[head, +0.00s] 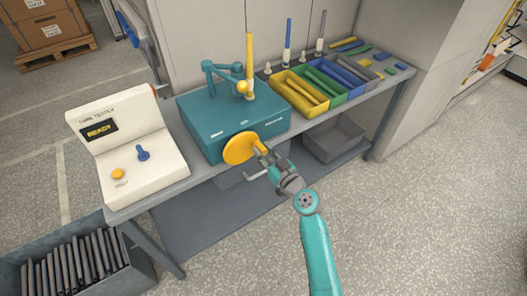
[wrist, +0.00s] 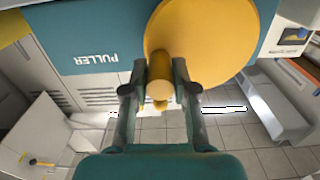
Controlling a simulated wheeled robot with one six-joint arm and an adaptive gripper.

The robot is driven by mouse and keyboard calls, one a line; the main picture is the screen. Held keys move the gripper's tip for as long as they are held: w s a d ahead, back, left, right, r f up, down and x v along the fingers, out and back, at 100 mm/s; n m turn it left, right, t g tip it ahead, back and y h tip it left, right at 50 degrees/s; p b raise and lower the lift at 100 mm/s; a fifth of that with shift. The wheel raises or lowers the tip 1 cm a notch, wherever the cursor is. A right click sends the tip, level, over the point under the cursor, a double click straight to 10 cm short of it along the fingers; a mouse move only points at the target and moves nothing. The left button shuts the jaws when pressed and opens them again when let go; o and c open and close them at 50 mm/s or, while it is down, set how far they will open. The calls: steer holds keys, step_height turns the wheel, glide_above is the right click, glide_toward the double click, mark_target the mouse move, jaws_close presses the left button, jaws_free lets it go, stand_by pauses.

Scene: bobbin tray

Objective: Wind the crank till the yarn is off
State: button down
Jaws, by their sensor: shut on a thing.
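The teal puller box (head: 215,131) stands on the bench. On its front is the crank, a yellow disc (head: 238,148), which also fills the upper right of the wrist view (wrist: 220,40). My gripper (head: 264,155) is at the disc's right side in the head view. In the wrist view my gripper (wrist: 159,82) has its two fingers shut on the yellow crank handle (wrist: 159,90), which sticks out between them. A tall yellow bobbin (head: 249,60) stands upright on the box, beside a teal guide arm (head: 222,68) and a small yellow ball (head: 242,87). Any loose yarn is too small to see.
A white tester (head: 118,150) reading READY stands left of the box. Yellow, green, blue and grey bins (head: 293,104) stand to its right. A dark crate of rods (head: 45,245) is at lower left. A grey bin (head: 335,138) sits below the bench.

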steer(key=shift+f+m, duration=0.15)
steer(key=shift+m, duration=0.15)
steer(key=f+m, duration=0.1)
steer(key=m, duration=0.1)
steer(key=shift+m, duration=0.3)
steer(key=f+m, duration=0.1)
steer(key=m, duration=0.2)
steer(key=s+a+f+m, duration=0.1)
steer(key=m, duration=0.2)
steer(key=a+f+m, duration=0.1)
steer(key=m, duration=0.3)
steer(key=shift+s+f, duration=0.15)
steer(key=shift+f, duration=0.2)
steer(key=m, duration=0.1)
steer(key=s+a+m, duration=0.1)
steer(key=m, duration=0.3)
steer(key=shift+s+a+f, duration=0.15)
steer(key=shift+a+f, duration=0.2)
steer(key=shift+a, duration=0.05)
steer(key=shift+s+a+r+m, duration=0.1)
steer(key=shift+s+a+m, duration=0.15)
steer(key=shift+m, duration=0.7)
steer(key=shift+s+a+m, duration=0.15)
steer(key=shift+a+m, duration=0.2)
steer(key=shift+m, duration=0.55)
steer(key=shift+s+a+r+m, duration=0.1)
steer(key=shift+s+a+m, duration=0.15)
steer(key=shift+m, duration=0.7)
steer(key=shift+a, duration=0.1)
